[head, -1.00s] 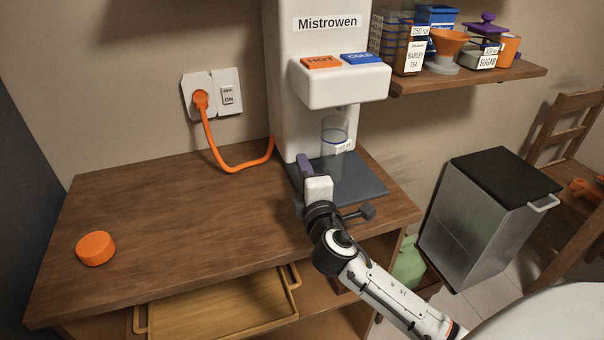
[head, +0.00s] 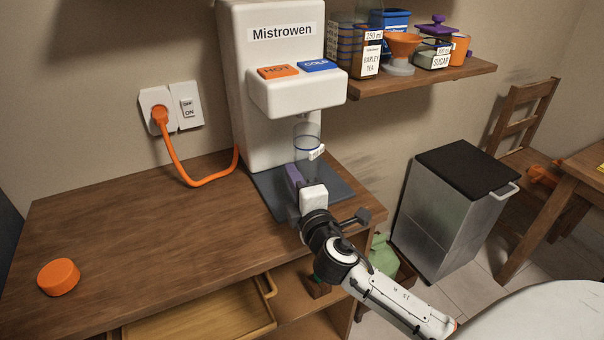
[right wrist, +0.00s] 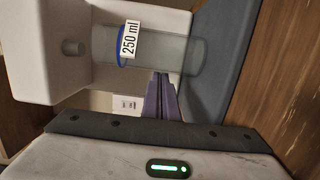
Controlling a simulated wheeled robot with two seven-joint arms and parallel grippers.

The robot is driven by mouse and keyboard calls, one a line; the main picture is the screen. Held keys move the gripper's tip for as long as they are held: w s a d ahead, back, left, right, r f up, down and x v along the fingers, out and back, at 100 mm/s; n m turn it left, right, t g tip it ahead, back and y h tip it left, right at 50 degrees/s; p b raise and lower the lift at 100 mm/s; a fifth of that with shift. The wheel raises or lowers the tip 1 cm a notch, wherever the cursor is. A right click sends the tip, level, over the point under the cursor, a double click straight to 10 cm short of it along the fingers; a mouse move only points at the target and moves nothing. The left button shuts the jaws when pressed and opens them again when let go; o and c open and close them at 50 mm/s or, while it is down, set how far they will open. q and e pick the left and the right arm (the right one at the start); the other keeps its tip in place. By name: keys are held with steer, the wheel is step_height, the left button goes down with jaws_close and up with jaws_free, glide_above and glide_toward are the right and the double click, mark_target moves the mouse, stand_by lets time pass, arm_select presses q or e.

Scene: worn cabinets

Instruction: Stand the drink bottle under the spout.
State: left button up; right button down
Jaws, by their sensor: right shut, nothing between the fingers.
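The clear drink bottle (head: 308,165) with a blue band and a white "250 ml" label stands upright on the dark grey mat (head: 342,188) of the white dispenser (head: 258,110). It is below the spout (head: 302,117), with a gap between them. In the right wrist view the bottle (right wrist: 180,54) lines up with the spout (right wrist: 72,48). My right gripper (head: 292,176) is shut and empty, low in front of the bottle; its purple fingers (right wrist: 162,96) show beside the bottle. I cannot tell whether they touch it. My left gripper is out of view.
An orange round cap (head: 58,277) lies on the wooden counter (head: 150,235) at left. An orange cord (head: 188,170) runs from the wall socket to the dispenser. A shelf (head: 425,78) with jars is at upper right. A metal bin (head: 445,215) stands right. The counter's middle is clear.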

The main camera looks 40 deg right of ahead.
steer(key=shift+a, duration=0.2)
steer(key=shift+w, duration=0.1)
